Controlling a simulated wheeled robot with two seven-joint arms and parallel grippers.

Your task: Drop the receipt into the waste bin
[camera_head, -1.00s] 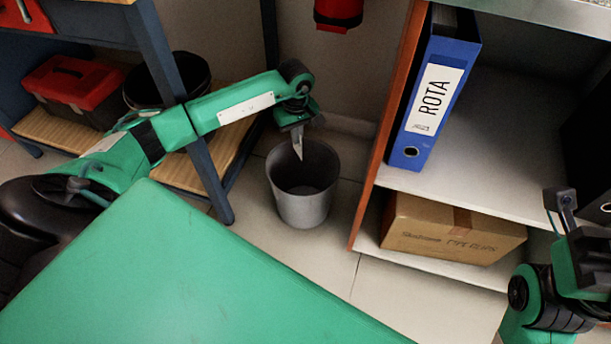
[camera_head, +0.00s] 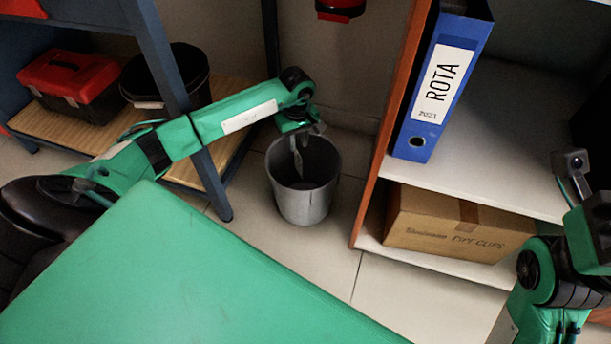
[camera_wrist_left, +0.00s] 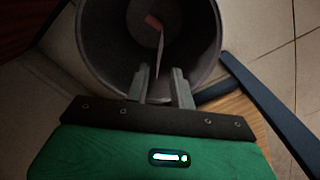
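The grey waste bin (camera_head: 303,206) stands on the floor, and its wall also shows in the left wrist view (camera_wrist_left: 92,40). My left gripper (camera_head: 298,150) points down into the mouth of the bin. In the left wrist view its two fingers (camera_wrist_left: 161,78) are apart. The receipt (camera_wrist_left: 160,48), a thin pale strip seen nearly edge-on, is between and beyond the fingertips, inside the bin's outline. A small reddish patch shows near its far end.
A shelf unit with a blue ROTA binder (camera_head: 440,85) and a cardboard box (camera_head: 455,228) stands right of the bin. A blue-legged bench (camera_head: 212,180) with a red toolbox (camera_head: 72,82) and black bucket (camera_head: 185,72) is on the left.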

